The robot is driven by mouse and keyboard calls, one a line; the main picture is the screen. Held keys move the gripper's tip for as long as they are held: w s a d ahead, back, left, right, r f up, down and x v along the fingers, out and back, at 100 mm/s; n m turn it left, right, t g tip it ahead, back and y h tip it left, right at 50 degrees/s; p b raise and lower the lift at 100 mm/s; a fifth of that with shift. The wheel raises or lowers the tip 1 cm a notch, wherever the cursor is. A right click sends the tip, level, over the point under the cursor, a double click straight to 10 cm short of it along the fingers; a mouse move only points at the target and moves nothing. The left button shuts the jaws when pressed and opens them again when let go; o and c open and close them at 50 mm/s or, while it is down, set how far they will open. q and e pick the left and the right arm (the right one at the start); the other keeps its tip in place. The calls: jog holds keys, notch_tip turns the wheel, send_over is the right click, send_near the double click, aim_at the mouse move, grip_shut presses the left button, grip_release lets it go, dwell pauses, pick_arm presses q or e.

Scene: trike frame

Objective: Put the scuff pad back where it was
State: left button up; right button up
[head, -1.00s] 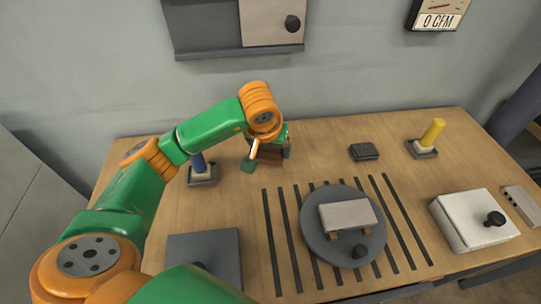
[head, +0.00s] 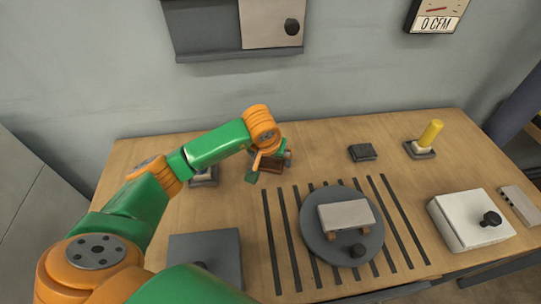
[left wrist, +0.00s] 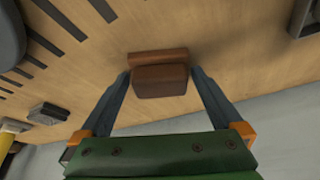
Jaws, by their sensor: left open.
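The scuff pad looks to be the reddish-brown block (left wrist: 160,80) in the left wrist view, with a wider brown strip along its table side. In the head view, brown (head: 271,165) shows just below my left wrist, partly hidden by the gripper. My left gripper (left wrist: 161,74) is open, with one finger on each side of the brown block. I cannot tell whether the fingers touch it. In the head view the left gripper (head: 268,168) is low over the back of the table, left of centre. My right gripper is not in view.
A dark grey block (head: 362,152) and a yellow post on a base (head: 430,138) stand at the back right. A round grey plate (head: 313,240) sits on dark slats. A white box (head: 470,219) is at right, a grey box (head: 205,250) at front left. Bare wood (head: 320,150) lies right of my gripper.

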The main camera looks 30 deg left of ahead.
pick_arm(q)
jog(key=v, duration=1.2)
